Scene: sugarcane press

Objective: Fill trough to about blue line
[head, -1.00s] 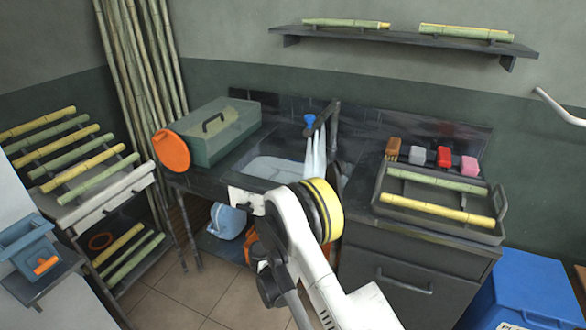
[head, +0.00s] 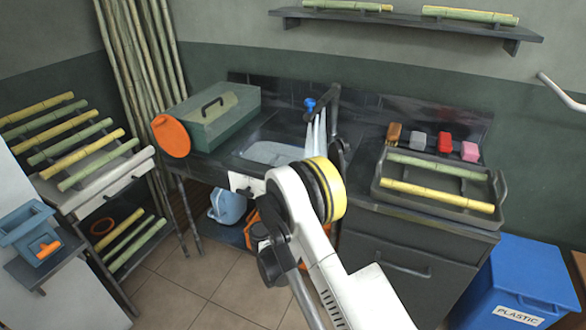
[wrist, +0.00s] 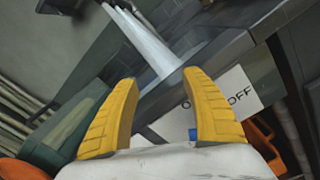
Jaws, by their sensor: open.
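The trough (head: 272,153) is a pale basin set in the dark counter. Pale streams of water (head: 318,140) run down from the dark tap with a blue handle (head: 310,103), and they also show in the wrist view (wrist: 145,40). I cannot make out a blue line or the water level. A white panel (wrist: 245,92) with "OFF" lettering is on the counter front, and a small blue part (wrist: 193,134) shows below it. My gripper (wrist: 160,80) is open and empty in front of the panel; my wrist hides it in the head view.
A green toolbox (head: 210,120) and an orange disc (head: 171,136) stand left of the trough. A tray of cane (head: 400,203) lies to the right, with a blue plastic bin (head: 515,280) below. A blue jug (head: 227,206) is under the counter.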

